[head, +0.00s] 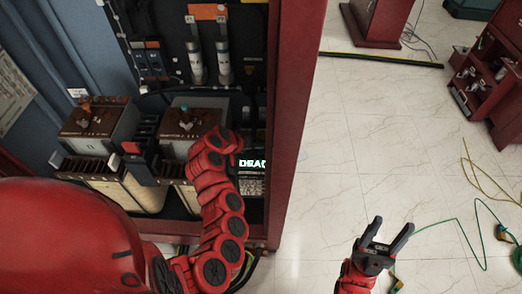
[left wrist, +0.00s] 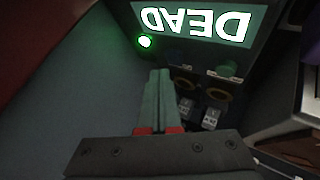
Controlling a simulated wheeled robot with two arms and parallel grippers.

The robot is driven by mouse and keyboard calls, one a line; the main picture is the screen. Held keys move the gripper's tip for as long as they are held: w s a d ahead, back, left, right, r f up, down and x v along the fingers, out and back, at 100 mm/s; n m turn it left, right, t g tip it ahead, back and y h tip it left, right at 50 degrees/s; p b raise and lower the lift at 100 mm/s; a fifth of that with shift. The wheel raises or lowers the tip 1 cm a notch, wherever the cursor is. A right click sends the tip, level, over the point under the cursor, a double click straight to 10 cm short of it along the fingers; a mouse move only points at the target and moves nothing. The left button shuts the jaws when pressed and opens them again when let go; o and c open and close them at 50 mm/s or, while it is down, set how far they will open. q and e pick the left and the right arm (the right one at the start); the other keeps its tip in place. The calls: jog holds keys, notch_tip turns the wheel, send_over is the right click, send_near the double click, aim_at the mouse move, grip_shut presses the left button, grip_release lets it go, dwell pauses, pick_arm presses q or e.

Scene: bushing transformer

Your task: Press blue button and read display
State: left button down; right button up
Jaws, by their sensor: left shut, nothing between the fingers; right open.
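The display (left wrist: 195,24) is lit green and reads "DEAD" in white letters, upside down in the left wrist view. In the head view the display (head: 252,162) shows partly behind my left arm. A small green light (left wrist: 145,42) glows beside it. A dark button, perhaps the blue one, and a dull green button (left wrist: 228,68) sit below the display; the blue colour is too dim to confirm. My left gripper (left wrist: 160,74) is shut and empty, its tips close to the panel; contact cannot be told. My right gripper (head: 385,238) is open and empty above the floor.
The red cabinet (head: 292,120) encloses the transformers (head: 190,122) and fuses. Round sockets (left wrist: 216,94) with plugs lie near my left fingers. A green cable (head: 450,222) lies on the floor at right. A red cart (head: 490,80) stands at far right; the middle floor is clear.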

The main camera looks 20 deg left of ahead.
aim_at(259, 153)
pick_arm(q)
jog(key=shift+f+b, duration=0.4)
jog(key=shift+b, duration=0.15)
jog(key=shift+f+b, duration=0.5)
jog(key=shift+b, duration=0.05)
dwell(0.5)
jog(key=shift+r, duration=0.1)
jog(key=shift+r+p, duration=0.35)
jog(key=shift+r, duration=0.45)
jog(key=shift+r, duration=0.15)
jog(key=shift+r+p, duration=1)
jog(key=shift+r, duration=1.4)
